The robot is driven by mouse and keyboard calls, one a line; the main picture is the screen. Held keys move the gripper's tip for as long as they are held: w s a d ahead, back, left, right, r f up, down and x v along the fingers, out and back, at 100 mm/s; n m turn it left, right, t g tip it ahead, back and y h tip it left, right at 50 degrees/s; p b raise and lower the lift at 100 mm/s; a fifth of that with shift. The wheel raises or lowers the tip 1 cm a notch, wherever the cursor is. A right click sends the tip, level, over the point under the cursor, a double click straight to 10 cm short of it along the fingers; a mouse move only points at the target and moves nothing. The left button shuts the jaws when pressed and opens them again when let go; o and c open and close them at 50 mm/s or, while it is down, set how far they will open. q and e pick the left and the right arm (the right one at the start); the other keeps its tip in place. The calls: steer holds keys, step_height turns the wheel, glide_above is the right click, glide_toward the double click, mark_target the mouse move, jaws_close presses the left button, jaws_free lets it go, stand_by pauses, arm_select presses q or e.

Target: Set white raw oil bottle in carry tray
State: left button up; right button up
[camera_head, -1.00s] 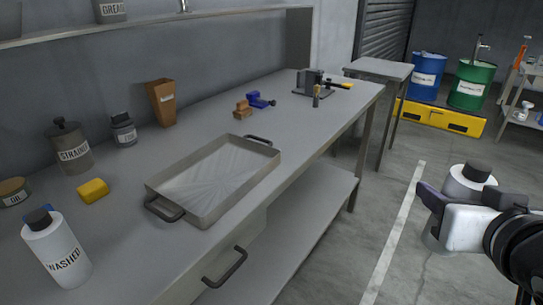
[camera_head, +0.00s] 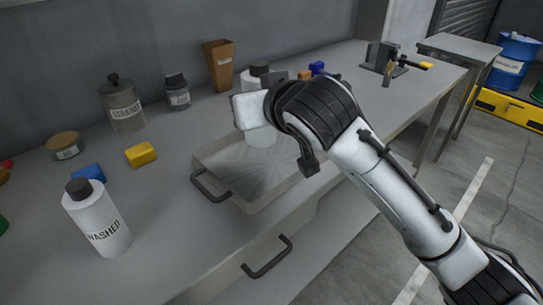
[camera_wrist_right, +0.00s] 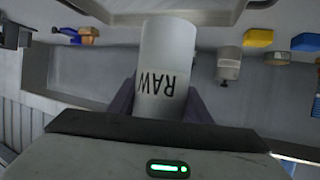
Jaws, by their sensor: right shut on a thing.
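The white raw oil bottle (camera_head: 262,137) has a dark cap and is partly covered by my right gripper (camera_head: 252,110) in the head view. In the right wrist view the bottle (camera_wrist_right: 167,55) shows the label RAW upside down, between the two dark fingers of the gripper (camera_wrist_right: 160,98), which is shut on it. The bottle is upright over the inside of the grey metal carry tray (camera_head: 212,172). I cannot tell whether its base touches the tray floor. My right arm hides the tray's right part. My left gripper is not in view.
A WASHED bottle (camera_head: 98,222) stands at the front left of the bench. A yellow block (camera_head: 141,155), a blue block (camera_head: 88,173), a STRAINED jar (camera_head: 123,108), a small dark jar (camera_head: 177,95) and a brown hopper (camera_head: 219,65) stand around the tray's left and back.

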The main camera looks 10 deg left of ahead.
steer(key=a, duration=0.5)
steer(key=shift+n+g+y, duration=0.3)
steer(key=shift+n+y, duration=0.1)
steer(key=f, duration=0.9)
steer(key=shift+s+f+b, duration=0.2)
steer(key=shift+f+b, duration=0.05)
steer(key=shift+b, duration=0.1)
steer(key=shift+f, duration=0.1)
steer(key=o, duration=1.3)
steer(key=shift+d+f, duration=0.1)
steer(key=shift+o, duration=0.2)
steer(key=shift+s+d+r, duration=0.1)
steer(key=shift+r, duration=0.1)
steer(key=v, duration=1.1)
steer(key=shift+s+d+r, duration=0.2)
steer(key=shift+s, duration=0.05)
